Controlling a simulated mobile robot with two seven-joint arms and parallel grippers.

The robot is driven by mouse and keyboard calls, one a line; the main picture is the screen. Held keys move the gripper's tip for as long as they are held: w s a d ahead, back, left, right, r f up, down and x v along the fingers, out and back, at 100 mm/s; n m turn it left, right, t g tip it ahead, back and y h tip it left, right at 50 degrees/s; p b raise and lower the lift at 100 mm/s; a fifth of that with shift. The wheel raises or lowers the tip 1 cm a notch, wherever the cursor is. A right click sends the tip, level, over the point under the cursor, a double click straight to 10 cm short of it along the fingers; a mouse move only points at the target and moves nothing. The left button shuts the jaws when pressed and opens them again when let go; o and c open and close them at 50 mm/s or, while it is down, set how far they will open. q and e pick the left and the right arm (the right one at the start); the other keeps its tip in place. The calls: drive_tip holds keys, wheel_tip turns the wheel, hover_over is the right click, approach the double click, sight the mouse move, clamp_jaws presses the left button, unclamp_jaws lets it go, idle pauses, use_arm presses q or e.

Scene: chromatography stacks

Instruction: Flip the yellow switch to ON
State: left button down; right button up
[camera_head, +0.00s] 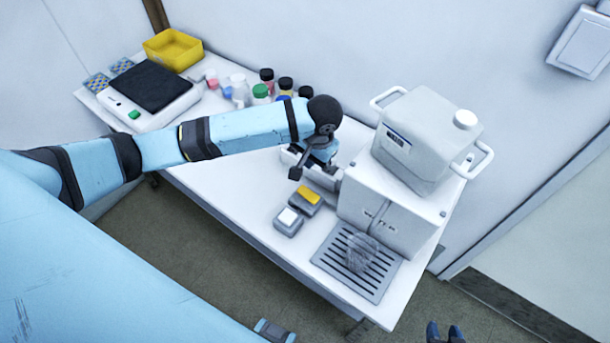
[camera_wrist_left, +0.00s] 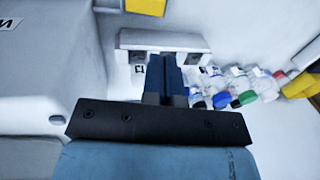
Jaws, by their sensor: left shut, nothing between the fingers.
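The yellow switch (camera_head: 308,196) is a grey box with a yellow rocker, on the white table in front of the white machine. Whether its rocker is at ON cannot be read. A similar switch with a white rocker (camera_head: 288,217) sits beside it. My left gripper (camera_head: 316,166) points down just behind the yellow switch, apart from it as far as I can tell. In the left wrist view its blue fingers (camera_wrist_left: 166,78) are shut together and empty. Two dark blue tips (camera_head: 444,332) at the head view's bottom edge seem to be my right gripper, mostly cut off.
The white machine (camera_head: 385,210) with a canister (camera_head: 425,140) on top stands close right of the gripper. A slotted drip tray (camera_head: 330,262) with a clear vessel (camera_head: 362,252) lies in front. Several bottles (camera_head: 262,95), a scale (camera_head: 150,95) and a yellow bin (camera_head: 172,50) are at back left.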

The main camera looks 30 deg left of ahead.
sight(305, 192)
use_arm(q)
drive_tip(key=f, duration=0.4)
drive_tip(key=a+f, duration=0.1)
drive_tip(key=f, duration=0.4)
drive_tip(key=a+f, duration=0.1)
drive_tip(key=f, duration=0.3)
drive_tip(key=shift+w+a+f, duration=0.15)
drive_tip(key=shift+f, duration=0.05)
drive_tip(key=shift+p, duration=0.35)
drive_tip(key=shift+a+f+h, duration=0.1)
drive_tip(key=shift+f+h, duration=0.1)
drive_tip(key=shift+h, duration=0.1)
drive_tip(key=shift+f, duration=0.1)
drive_tip(key=shift+d+r+p, duration=0.4)
drive_tip(key=shift+d+p, duration=0.3)
drive_tip(key=shift+p, duration=0.3)
